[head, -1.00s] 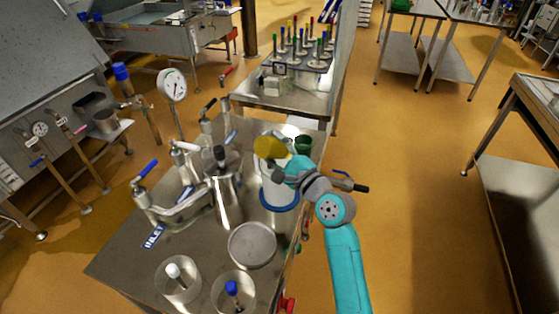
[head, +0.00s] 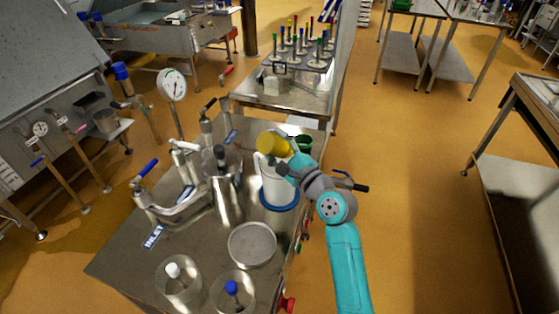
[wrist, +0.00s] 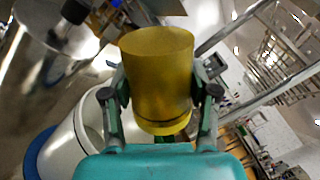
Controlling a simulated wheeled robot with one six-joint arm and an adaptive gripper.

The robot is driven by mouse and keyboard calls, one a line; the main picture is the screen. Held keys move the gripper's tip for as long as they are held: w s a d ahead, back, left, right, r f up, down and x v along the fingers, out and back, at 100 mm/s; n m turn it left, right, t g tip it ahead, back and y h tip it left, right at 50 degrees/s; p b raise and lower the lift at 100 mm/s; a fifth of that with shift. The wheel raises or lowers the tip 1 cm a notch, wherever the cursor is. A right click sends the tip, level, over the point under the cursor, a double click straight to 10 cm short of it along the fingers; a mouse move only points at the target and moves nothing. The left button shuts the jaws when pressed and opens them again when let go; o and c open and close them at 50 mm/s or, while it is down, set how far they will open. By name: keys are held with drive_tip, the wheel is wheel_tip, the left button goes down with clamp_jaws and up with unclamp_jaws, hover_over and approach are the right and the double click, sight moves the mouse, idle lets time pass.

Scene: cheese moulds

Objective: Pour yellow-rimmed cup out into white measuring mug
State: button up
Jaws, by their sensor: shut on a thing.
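The yellow cup (head: 274,144) looks yellow along its whole side, and I cannot make out a separate rim colour. My gripper (head: 284,161) is shut on it and holds it tilted, nearly on its side, above the white measuring mug (head: 277,190). In the wrist view the cup (wrist: 158,72) sits between the two fingers of my gripper (wrist: 162,95). The white mug (wrist: 66,150) stands upright with a blue base, at the lower left of the wrist view, partly hidden by my gripper. The cup's contents and any flow are not visible.
A metal jug (head: 227,196) stands left of the mug. A round metal lid (head: 252,245) and clear containers lie nearer on the steel table (head: 130,255). A green cup (head: 303,144) is just behind my gripper. Valves and pipes crowd the left; open floor lies right.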

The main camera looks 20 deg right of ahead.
drive_tip(key=shift+w+d+m, duration=0.1)
drive_tip(key=shift+d+m, duration=0.1)
drive_tip(key=shift+m, duration=0.3)
idle(0.9)
drive_tip(key=n, duration=0.1)
drive_tip(key=a+n, duration=0.1)
drive_tip(key=n, duration=0.1)
drive_tip(key=shift+s+f, duration=0.1)
drive_tip(key=shift+s, duration=0.15)
drive_tip(key=shift+a+f, duration=0.1)
drive_tip(key=shift+a, duration=0.05)
